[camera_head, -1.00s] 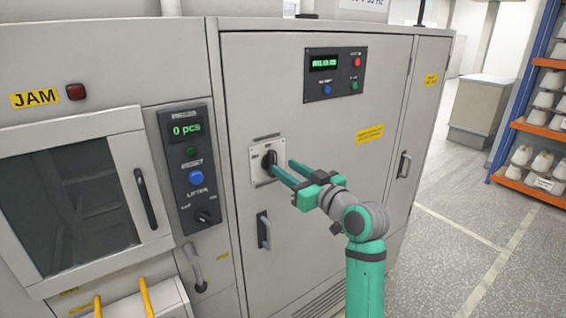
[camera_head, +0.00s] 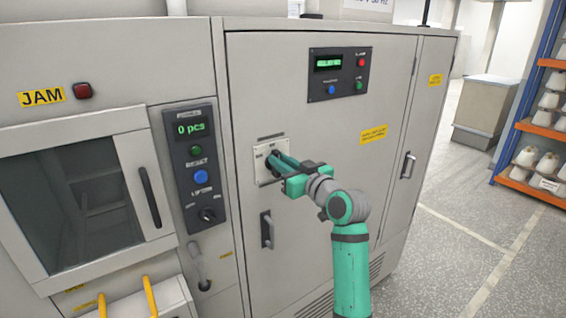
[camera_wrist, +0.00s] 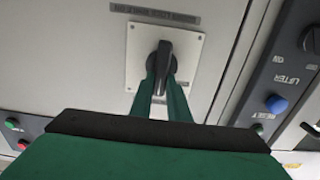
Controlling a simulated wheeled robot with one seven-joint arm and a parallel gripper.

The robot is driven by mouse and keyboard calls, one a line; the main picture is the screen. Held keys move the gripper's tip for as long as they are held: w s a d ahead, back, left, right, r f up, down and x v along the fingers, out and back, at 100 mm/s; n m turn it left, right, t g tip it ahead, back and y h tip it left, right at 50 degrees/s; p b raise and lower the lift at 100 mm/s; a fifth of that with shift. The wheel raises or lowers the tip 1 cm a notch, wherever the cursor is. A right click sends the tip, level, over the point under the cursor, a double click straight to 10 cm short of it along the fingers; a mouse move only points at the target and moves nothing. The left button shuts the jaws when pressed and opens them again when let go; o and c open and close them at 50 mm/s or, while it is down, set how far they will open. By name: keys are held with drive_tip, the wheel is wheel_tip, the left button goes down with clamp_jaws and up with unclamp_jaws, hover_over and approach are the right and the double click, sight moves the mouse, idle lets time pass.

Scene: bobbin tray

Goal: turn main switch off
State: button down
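The main switch (camera_head: 270,160) is a black rotary handle on a pale square plate (camera_head: 262,177) on the grey cabinet door. In the head view my green fingers partly hide the handle. In the wrist view the black switch handle (camera_wrist: 165,52) points upright in the picture, in the middle of its plate (camera_wrist: 190,50). My gripper (camera_head: 282,162) is at the switch, with one finger on each side of the handle. In the wrist view the fingertips of my gripper (camera_wrist: 161,75) lie close against the handle's sides, and it looks shut on it.
A control panel with a green display (camera_head: 338,75) sits above the switch. A door handle (camera_head: 267,230) is below it. The lifter panel (camera_head: 196,165) with its blue button is to the left. Open floor (camera_head: 450,250) and a shelf of bobbins (camera_head: 540,150) are at the right.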

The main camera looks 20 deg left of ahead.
drive_tip(key=shift+n, duration=0.3)
drive_tip(key=n, duration=0.4)
drive_tip(key=s+a+n, duration=0.1)
drive_tip(key=n, duration=0.3)
drive_tip(key=f+n, duration=0.1)
drive_tip(key=n, duration=0.3)
drive_tip(key=shift+s+a+n, duration=0.15)
drive_tip(key=shift+s+n, duration=0.1)
drive_tip(key=shift+n, duration=0.05)
drive_tip(key=n, duration=0.4)
drive_tip(key=shift+f+n, duration=0.4)
drive_tip(key=shift+s+a, duration=0.1)
